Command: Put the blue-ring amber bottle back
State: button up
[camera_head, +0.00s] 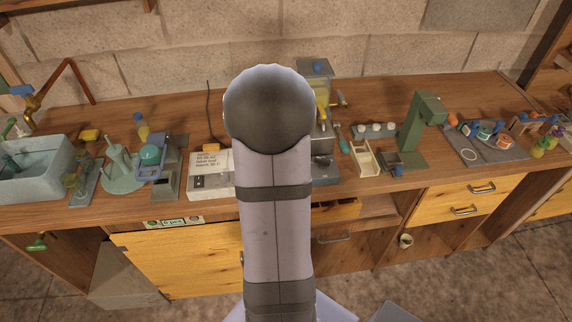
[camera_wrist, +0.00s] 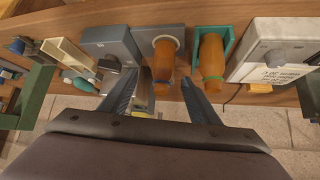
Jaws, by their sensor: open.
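My gripper (camera_wrist: 160,80) is open, its two fingers pointing toward the bench in the wrist view. One amber bottle (camera_wrist: 163,62) shows between the fingertips, by a grey stand with a pale ring. I cannot tell whether the fingers reach around it or stay above it. A second amber bottle (camera_wrist: 211,60) lies or stands in a green holder (camera_wrist: 229,38), just right of the right finger. No blue ring shows clearly on either bottle, so I cannot tell which is the blue-ring one. In the head view my arm hides the gripper and both bottles.
A white box with a printed label (camera_head: 209,175) stands close to the green holder; it also shows in the wrist view (camera_wrist: 275,55). A grey apparatus (camera_wrist: 108,45) and a cream tray (camera_wrist: 68,58) stand left of the bottles. A green press (camera_head: 420,125) rises further right.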

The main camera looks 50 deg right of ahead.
jog(key=shift+x, duration=1.1)
jog(key=shift+w+d+f+p, duration=0.55)
jog(key=shift+w+d+p, duration=0.1)
jog(key=shift+p, duration=0.1)
jog(key=shift+p+x, duration=0.4)
jog(key=shift+x, duration=1.1)
jog(key=c, duration=1.3)
